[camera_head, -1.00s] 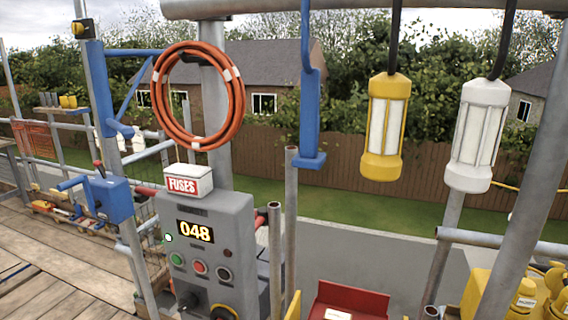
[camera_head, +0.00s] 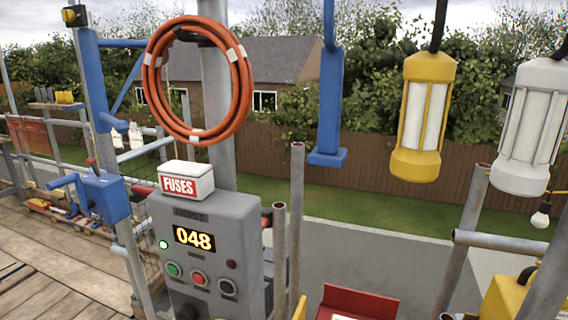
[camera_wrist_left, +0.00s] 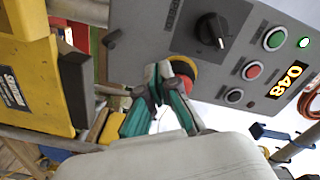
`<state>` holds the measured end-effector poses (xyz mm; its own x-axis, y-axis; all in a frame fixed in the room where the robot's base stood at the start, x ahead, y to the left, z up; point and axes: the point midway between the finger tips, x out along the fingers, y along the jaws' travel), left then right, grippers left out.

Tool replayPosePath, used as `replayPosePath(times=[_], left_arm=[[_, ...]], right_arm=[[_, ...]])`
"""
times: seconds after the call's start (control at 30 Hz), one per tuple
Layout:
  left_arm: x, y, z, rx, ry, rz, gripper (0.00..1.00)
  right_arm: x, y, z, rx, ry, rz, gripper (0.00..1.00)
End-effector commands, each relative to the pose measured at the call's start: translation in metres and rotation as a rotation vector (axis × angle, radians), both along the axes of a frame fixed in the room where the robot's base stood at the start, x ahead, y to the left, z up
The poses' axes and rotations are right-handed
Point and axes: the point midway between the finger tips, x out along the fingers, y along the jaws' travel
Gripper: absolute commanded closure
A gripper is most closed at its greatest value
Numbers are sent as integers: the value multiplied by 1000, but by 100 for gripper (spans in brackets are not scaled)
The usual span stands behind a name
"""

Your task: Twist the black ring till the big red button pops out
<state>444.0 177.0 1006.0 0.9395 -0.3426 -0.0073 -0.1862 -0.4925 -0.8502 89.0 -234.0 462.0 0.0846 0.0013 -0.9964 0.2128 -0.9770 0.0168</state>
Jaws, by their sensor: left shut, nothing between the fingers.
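The grey hoist control box (camera_head: 205,235) stands at the lower middle of the head view, with a lit display (camera_head: 194,239) reading 048. In the left wrist view the box (camera_wrist_left: 160,30) shows at an angle. A big red button (camera_wrist_left: 187,84) with a yellow surround (camera_wrist_left: 181,67) is partly hidden behind my left gripper (camera_wrist_left: 172,72). The fingers are shut and empty, with their tips right at the button; I cannot tell whether they touch. I cannot clearly make out the black ring there. The big button is outside the head view. My right gripper is in neither view.
The box also carries a black rotary knob (camera_wrist_left: 211,29) and small green (camera_wrist_left: 274,38), red (camera_wrist_left: 253,71) and black (camera_wrist_left: 235,95) buttons. A fuses box (camera_head: 186,181) sits on top. A yellow lamp (camera_head: 423,115) and a white lamp (camera_head: 533,125) hang at right.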

Motion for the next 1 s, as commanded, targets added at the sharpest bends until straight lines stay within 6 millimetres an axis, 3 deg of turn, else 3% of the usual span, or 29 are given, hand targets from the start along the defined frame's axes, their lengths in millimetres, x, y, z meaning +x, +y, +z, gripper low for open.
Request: replayPosePath(times=[0.1, 0.2, 0.37, 0.43, 0.53, 0.83, 1.0], left_arm=[[4, -3, 1, 29, -14, 2, 100], [16, -7, 2, 27, -16, 1, 100], [36, -15, 1, 25, -15, 1, 100], [43, -17, 4, 25, -12, 1, 100], [52, -20, 3, 25, -12, 1, 100], [62, -24, 1, 24, -11, 1, 100], [61, -24, 1, 24, -11, 1, 100]], right_arm=[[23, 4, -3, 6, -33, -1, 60], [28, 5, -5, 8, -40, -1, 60], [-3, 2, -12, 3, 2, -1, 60], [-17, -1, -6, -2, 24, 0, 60], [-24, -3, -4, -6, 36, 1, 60], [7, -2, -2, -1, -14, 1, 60], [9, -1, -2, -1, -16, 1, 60]])
